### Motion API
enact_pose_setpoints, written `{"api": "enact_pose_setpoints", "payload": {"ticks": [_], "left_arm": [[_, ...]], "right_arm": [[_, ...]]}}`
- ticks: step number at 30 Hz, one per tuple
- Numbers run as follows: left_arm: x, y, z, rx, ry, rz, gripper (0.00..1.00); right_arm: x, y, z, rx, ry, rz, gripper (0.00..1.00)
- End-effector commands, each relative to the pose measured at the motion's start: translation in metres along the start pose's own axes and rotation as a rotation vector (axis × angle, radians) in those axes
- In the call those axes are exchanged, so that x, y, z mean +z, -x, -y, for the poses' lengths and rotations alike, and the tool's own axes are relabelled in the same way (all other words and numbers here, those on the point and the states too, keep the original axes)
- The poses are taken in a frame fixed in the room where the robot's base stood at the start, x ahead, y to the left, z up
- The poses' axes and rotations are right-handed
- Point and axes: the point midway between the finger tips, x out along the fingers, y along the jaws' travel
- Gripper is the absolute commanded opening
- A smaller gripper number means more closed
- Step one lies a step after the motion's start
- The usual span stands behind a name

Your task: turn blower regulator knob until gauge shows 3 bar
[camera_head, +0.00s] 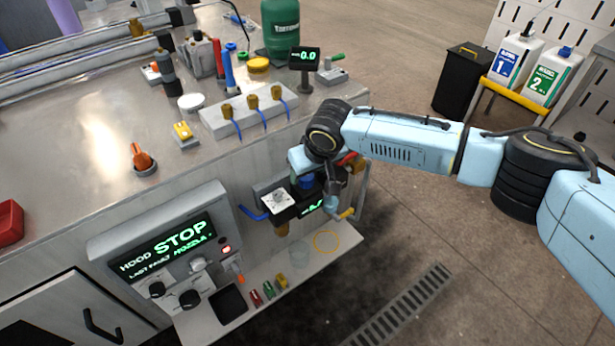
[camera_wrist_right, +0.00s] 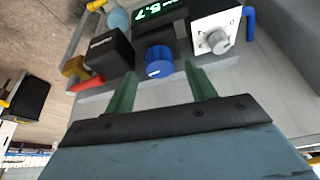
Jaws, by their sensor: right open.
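A blue ribbed knob (camera_wrist_right: 159,62) sits on a dark regulator block at the top middle of the right wrist view. A green digital readout (camera_wrist_right: 160,10) stands beside it, partly cut off; its digits look like 5.7, but I cannot read them surely. In the head view the readout (camera_head: 313,207) is partly hidden by my arm. My right gripper (camera_wrist_right: 161,72) is open and empty, its two green fingers pointing at the knob, one tip to each side. I cannot tell whether the tips reach around it. In the head view the right gripper (camera_head: 304,172) is largely hidden at the bench front. My left gripper is not in view.
A white-faced unit with a grey knob (camera_wrist_right: 216,40) and a black box (camera_wrist_right: 110,54) flank the blue knob closely. The STOP panel (camera_head: 165,250) is at the left. A shelf (camera_head: 318,258) holds small coloured parts below. A bench display (camera_head: 304,57) reads 0.0.

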Motion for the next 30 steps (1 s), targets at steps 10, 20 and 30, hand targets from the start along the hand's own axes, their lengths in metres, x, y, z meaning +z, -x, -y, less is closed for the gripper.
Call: {"api": "enact_pose_setpoints", "payload": {"ticks": [10, 20, 30], "left_arm": [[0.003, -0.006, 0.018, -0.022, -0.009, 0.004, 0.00], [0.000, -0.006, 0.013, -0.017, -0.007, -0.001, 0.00], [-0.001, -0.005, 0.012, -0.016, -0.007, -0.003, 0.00]], "right_arm": [[0.000, -0.023, 0.000, 0.000, 0.000, 0.000, 0.55], [0.000, -0.022, 0.000, 0.000, 0.001, 0.000, 0.40], [0.000, -0.022, 0.000, -0.001, 0.003, 0.000, 0.10]]}}
